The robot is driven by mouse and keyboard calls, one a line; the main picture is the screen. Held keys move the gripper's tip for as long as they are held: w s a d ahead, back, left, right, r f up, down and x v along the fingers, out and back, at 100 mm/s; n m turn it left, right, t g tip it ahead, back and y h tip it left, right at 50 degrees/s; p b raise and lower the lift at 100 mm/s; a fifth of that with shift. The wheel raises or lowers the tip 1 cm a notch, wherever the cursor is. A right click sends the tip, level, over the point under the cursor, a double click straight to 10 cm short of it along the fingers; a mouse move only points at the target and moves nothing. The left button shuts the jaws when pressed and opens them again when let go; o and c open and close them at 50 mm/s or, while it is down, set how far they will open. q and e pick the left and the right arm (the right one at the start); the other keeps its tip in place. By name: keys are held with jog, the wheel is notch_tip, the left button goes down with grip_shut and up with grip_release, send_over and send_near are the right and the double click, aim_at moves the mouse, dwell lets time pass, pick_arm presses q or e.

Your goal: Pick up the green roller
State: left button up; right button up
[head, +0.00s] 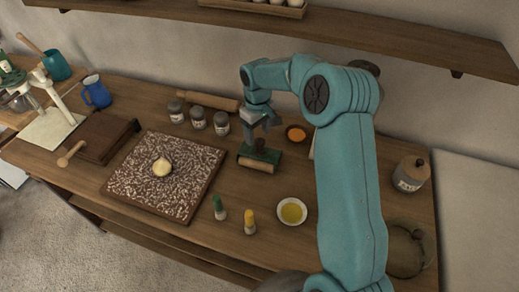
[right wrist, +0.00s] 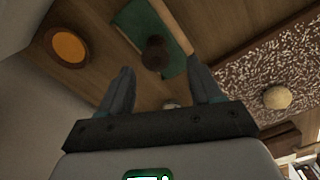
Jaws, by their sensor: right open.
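The green roller (head: 262,157) lies on the wooden table near its middle. It has a green top, a pale wooden front edge and a dark brown knob. In the right wrist view the green roller (right wrist: 143,27) shows at the top, its knob in line with the space between my fingers. My right gripper (head: 264,126) is open and empty, pointing down above the knob; its two fingers (right wrist: 160,68) stand apart in the wrist view. I cannot tell the exact height gap. My left gripper is not in view.
An orange-filled bowl (head: 296,134) stands right of the roller, three jars (head: 198,118) and a rolling pin (head: 210,101) left and behind. A speckled board (head: 140,195) with a pale lump, two small bottles (head: 249,220) and a yellow-filled bowl (head: 292,211) lie nearer. A shelf (head: 400,37) hangs above.

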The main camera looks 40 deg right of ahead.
aim_at(259, 140)
jog(key=shift+s+d+f, duration=0.1)
jog(key=shift+s+f, duration=0.1)
jog(key=shift+f, duration=0.45)
jog(key=shift+f+p, duration=0.35)
jog(key=shift+p, duration=0.05)
jog(key=f, duration=0.1)
jog(key=f+p, duration=0.1)
jog(key=f, duration=0.2)
jog(key=shift+w+d+p, duration=0.2)
jog(key=shift+d+p, duration=0.05)
jog(key=shift+p, duration=0.05)
jog(key=shift+s+f, duration=0.1)
jog(key=shift+f, duration=0.2)
jog(key=shift+a, duration=0.1)
jog(key=shift+c, duration=1.2)
jog(key=c, duration=0.8)
